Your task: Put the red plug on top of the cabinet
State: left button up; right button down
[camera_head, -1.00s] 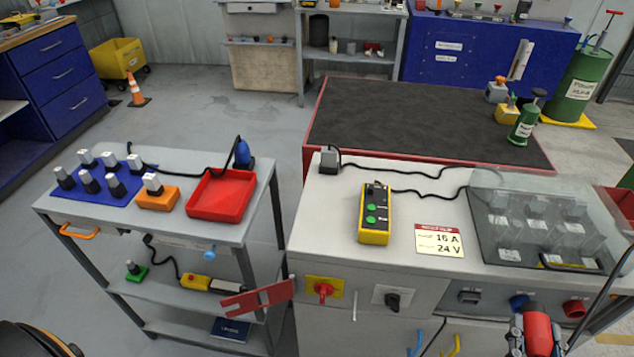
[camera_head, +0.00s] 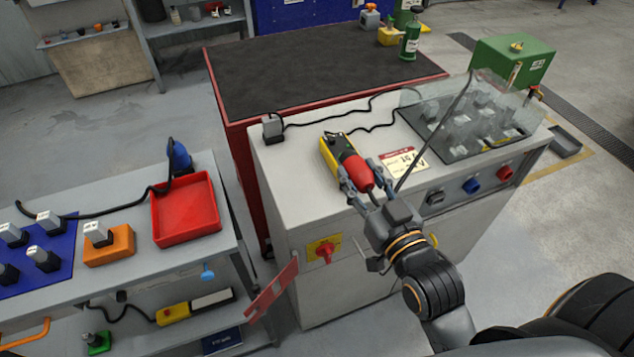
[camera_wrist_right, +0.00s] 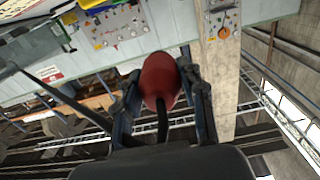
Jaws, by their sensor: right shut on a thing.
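The red plug (camera_head: 355,172) is held between the fingers of my right gripper (camera_head: 366,180), over the front part of the cabinet's pale grey top (camera_head: 290,155). In the head view it overlaps the near end of the yellow control box (camera_head: 329,153); I cannot tell whether it touches the top. In the right wrist view the plug (camera_wrist_right: 160,80) sits between both fingers (camera_wrist_right: 163,95), with a black cable running back toward the palm. My left gripper is not in view.
A clear cover (camera_head: 478,95) over sockets stands at the cabinet's right. A grey plug (camera_head: 272,127) with a black cable is at its back left corner. A label (camera_head: 403,159) lies right of the gripper. A red tray (camera_head: 186,208) sits on the cart at left.

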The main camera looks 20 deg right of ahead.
jog(key=w+a+f+p, duration=0.1)
jog(key=w+a+f, duration=0.1)
jog(key=w, duration=0.2)
send_over(320, 192)
notch_tip(320, 192, down, 6)
jog(key=shift+r, duration=0.1)
notch_tip(320, 192, down, 3)
jog(key=shift+f, duration=0.1)
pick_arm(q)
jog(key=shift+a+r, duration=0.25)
pick_arm(e)
jog(key=shift+f, duration=0.15)
jog(key=c, duration=1.1)
grip_release()
jog(key=shift+f, duration=0.1)
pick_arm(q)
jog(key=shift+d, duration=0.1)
pick_arm(e)
jog(key=shift+o, duration=0.2)
